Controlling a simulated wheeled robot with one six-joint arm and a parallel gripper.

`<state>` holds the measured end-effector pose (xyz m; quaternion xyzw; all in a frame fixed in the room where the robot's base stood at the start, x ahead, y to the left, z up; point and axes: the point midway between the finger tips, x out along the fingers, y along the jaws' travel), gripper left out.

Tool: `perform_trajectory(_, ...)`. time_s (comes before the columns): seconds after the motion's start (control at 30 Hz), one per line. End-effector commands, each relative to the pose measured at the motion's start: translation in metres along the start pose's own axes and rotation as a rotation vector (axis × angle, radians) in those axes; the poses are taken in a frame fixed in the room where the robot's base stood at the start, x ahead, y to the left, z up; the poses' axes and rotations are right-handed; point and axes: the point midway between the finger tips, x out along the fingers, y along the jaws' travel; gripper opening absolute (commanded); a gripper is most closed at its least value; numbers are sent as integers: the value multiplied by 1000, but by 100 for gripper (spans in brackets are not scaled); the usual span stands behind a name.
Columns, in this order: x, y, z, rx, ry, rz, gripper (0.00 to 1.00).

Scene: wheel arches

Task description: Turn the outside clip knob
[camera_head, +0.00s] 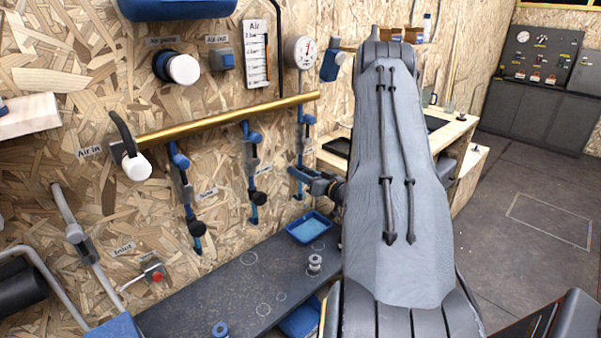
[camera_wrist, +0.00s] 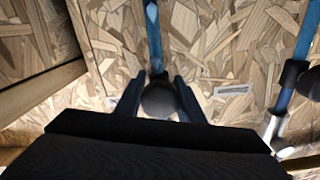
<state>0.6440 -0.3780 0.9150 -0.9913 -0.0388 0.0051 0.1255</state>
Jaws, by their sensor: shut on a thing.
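Three blue clips hang from a brass pipe (camera_head: 225,120) on the chipboard wall: a left one (camera_head: 181,165), a middle one (camera_head: 251,150) and a right one (camera_head: 304,120). My gripper (camera_head: 298,184) is at the lower end of the right clip and hides its knob in the head view. In the wrist view my gripper (camera_wrist: 158,82) is shut on a round dark knob (camera_wrist: 160,103), with one finger on each side. A blue rod (camera_wrist: 153,35) runs up from the knob. A small label (camera_wrist: 231,90) sits beside it, too blurred to read.
A dark bench (camera_head: 215,290) below holds a blue tray (camera_head: 309,228) and small metal parts. Another clip's dark knob (camera_wrist: 308,82) is at the right of the wrist view. My arm covers the middle right of the head view. Open floor lies at the right.

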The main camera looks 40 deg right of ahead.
Motion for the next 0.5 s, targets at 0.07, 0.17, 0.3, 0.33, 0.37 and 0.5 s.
perform_trajectory(0.07,0,0,0,-1,1,0,13)
perform_trajectory(0.17,0,0,0,-1,1,0,48)
perform_trajectory(0.3,0,0,0,-2,0,0,54)
perform_trajectory(0.33,0,0,0,-2,0,0,54)
perform_trajectory(0.37,0,0,0,-2,0,0,54)
perform_trajectory(0.5,-1,0,0,-2,0,0,54)
